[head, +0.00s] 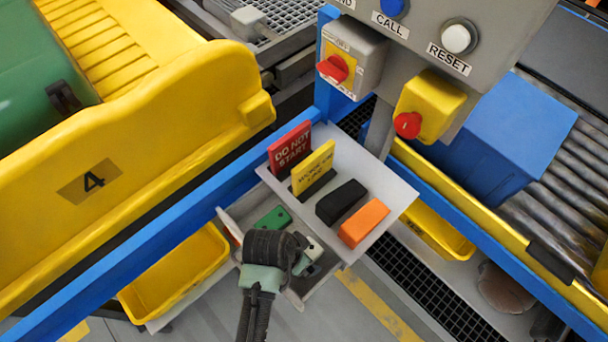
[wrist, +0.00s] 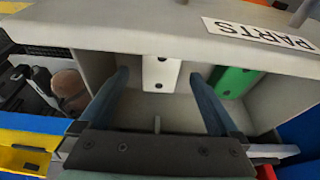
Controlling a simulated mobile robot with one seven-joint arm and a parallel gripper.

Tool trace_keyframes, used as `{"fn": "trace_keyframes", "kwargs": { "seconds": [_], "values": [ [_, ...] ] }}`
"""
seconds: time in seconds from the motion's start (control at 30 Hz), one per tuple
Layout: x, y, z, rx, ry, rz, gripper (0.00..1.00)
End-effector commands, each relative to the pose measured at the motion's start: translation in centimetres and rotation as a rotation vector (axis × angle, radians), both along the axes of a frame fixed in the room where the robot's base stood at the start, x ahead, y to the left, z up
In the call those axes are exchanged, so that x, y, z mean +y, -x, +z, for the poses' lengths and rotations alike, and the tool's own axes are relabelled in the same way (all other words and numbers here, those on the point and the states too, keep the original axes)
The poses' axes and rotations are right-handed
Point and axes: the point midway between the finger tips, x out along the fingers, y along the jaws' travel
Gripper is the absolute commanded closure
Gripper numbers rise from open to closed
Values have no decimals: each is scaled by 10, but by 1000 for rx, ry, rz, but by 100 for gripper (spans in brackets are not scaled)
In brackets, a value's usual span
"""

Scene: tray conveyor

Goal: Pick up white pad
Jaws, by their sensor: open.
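The white pad (wrist: 160,70) shows in the wrist view inside the parts bin, with two dark holes in its face. In the head view a small part of the white pad (head: 315,246) shows beside my gripper, and the rest is hidden. My gripper (wrist: 159,77) is open and empty. In the wrist view its two dark blue-grey fingers stand left and right of the pad, with a gap on each side. In the head view my gripper (head: 303,260) is over the bin's lower part.
A green pad (wrist: 238,82) lies right of the white pad, close to my right finger. The bin wall (wrist: 150,25) with a PARTS label (wrist: 262,33) stands beyond. A grey tray (head: 384,185) holds red and yellow signs, a black block (head: 341,202) and an orange block (head: 363,222).

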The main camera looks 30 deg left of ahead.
Motion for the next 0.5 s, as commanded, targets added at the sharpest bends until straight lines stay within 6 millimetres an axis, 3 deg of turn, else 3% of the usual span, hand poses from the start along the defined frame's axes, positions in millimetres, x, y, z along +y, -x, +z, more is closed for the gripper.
{"fn": "trace_keyframes", "kwargs": {
  "seconds": [0.13, 0.4, 0.5],
  "values": [
    [-2, -5, -17, 0, -1, 0, 3],
    [-1, -6, -19, 0, -2, 2, 3],
    [-1, -6, -19, 0, -2, 2, 20]
  ]
}}
